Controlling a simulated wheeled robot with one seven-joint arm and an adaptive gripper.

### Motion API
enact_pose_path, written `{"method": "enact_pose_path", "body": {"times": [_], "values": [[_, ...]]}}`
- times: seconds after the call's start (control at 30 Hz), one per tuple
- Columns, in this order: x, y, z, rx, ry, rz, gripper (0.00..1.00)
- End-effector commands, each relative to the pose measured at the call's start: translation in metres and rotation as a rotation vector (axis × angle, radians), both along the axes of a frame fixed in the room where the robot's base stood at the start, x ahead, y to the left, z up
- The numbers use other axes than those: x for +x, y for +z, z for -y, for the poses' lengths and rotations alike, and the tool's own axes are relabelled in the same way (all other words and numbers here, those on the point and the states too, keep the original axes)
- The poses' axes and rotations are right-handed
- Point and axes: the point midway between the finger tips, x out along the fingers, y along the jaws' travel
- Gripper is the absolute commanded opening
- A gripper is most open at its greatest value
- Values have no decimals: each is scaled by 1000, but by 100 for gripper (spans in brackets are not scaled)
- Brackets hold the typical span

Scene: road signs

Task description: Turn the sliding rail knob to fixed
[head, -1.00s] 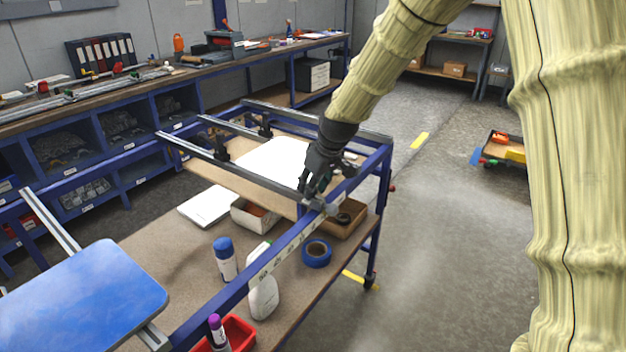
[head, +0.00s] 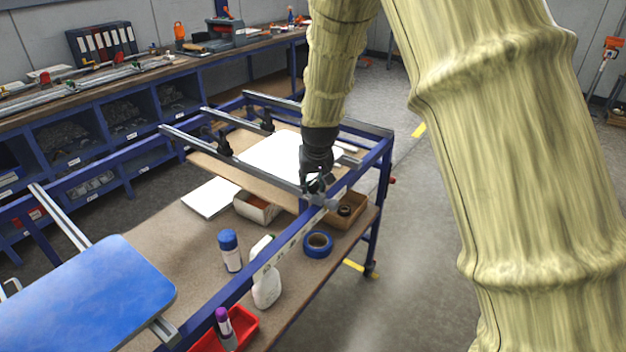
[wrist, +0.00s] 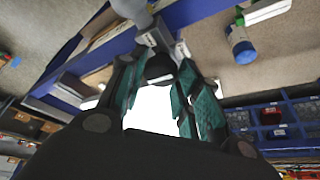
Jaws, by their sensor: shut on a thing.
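My gripper (head: 317,184) is at the near end of a grey sliding rail (head: 235,165) on the blue frame, pointing down. Its green-padded fingers (wrist: 162,75) close around a small dark part, the sliding rail knob (wrist: 158,67), at a grey metal fitting. The fingers hide most of the knob, and I cannot read its setting. The grey fitting (head: 327,203) sticks out just beyond the fingertips onto the blue beam.
A blue beam with a scale (head: 285,248) runs below my gripper. A white spray bottle (head: 266,280), a blue-capped can (head: 230,252), blue tape (head: 318,245) and a cardboard box (head: 352,213) sit on the lower shelf.

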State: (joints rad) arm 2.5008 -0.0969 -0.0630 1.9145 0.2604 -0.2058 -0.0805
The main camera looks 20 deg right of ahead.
Motion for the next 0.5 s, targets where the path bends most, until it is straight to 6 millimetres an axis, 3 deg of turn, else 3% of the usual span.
{"method": "enact_pose_path", "body": {"times": [0.37,0.4,0.43,0.5], "values": [[-1,-1,0,1,-4,-3,9],[-1,-1,0,1,-4,-3,36],[-1,-1,0,1,-4,-3,42],[-1,-1,0,1,-4,-2,42]]}}
